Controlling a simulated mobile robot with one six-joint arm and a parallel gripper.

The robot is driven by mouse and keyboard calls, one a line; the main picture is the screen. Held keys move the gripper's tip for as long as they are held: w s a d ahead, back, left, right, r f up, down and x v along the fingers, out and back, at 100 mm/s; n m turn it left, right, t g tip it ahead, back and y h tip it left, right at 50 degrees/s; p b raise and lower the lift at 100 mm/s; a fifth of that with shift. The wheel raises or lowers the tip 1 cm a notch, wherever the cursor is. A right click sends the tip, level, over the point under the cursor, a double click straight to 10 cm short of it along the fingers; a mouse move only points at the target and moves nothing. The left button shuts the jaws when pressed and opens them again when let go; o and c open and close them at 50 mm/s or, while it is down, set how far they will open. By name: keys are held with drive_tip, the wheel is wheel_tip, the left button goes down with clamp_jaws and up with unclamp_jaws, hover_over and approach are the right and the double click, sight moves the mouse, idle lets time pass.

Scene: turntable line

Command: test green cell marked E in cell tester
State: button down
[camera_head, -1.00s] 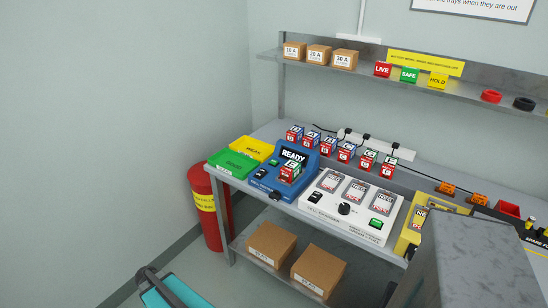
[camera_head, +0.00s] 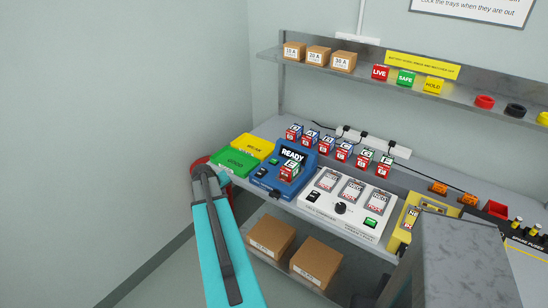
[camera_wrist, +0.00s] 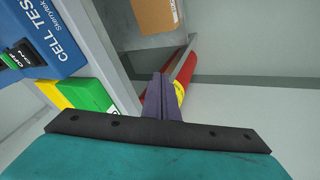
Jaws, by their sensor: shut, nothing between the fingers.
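The green and red cell marked E (camera_head: 290,170) sits upright in the blue cell tester (camera_head: 265,178), whose display reads READY. The tester's front corner also shows at the upper left of the wrist view (camera_wrist: 45,40). My gripper (camera_wrist: 160,80) is shut and empty, its fingers together. In the wrist view it is off the bench's front edge, near the red bin and apart from the tester. In the head view my teal arm reaches up at the left, beside the bench end.
A green tray (camera_head: 233,162) and a yellow tray (camera_head: 252,146) lie left of the tester. Several cells (camera_head: 342,155) stand in a row behind. A white charger (camera_head: 345,208) is to the right. A red bin (camera_wrist: 187,68) stands by the bench; cardboard boxes (camera_head: 270,238) lie below.

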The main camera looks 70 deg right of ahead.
drive_tip(key=shift+m+h, duration=0.6)
drive_tip(key=shift+h, duration=0.3)
drive_tip(key=s+d+r, duration=0.2)
drive_tip(key=d+r, duration=0.1)
drive_tip(key=s+d+r+p, duration=0.1)
drive_tip(key=s+d+r, duration=0.1)
drive_tip(key=d+r, duration=0.2)
drive_tip(key=s+d+r+p, duration=0.1)
drive_tip(key=s+d+r, duration=0.1)
drive_tip(key=d+r, duration=0.1)
drive_tip(key=shift+s+d+r, duration=0.25)
drive_tip(key=shift+d, duration=0.15)
wheel_tip(320, 180, up, 10)
drive_tip(key=m+g+h+p, duration=0.1)
drive_tip(key=h+p, duration=0.1)
hover_over(273, 162)
drive_tip(key=shift+r, duration=0.1)
drive_tip(key=shift+f+b, duration=1.45)
drive_tip(key=shift+f, duration=2.1)
drive_tip(key=shift+f+b, duration=0.6)
drive_tip(key=shift+f, duration=0.25)
drive_tip(key=shift+f, duration=0.15)
drive_tip(key=shift+f+b, duration=0.3)
drive_tip(key=shift+b, duration=0.2)
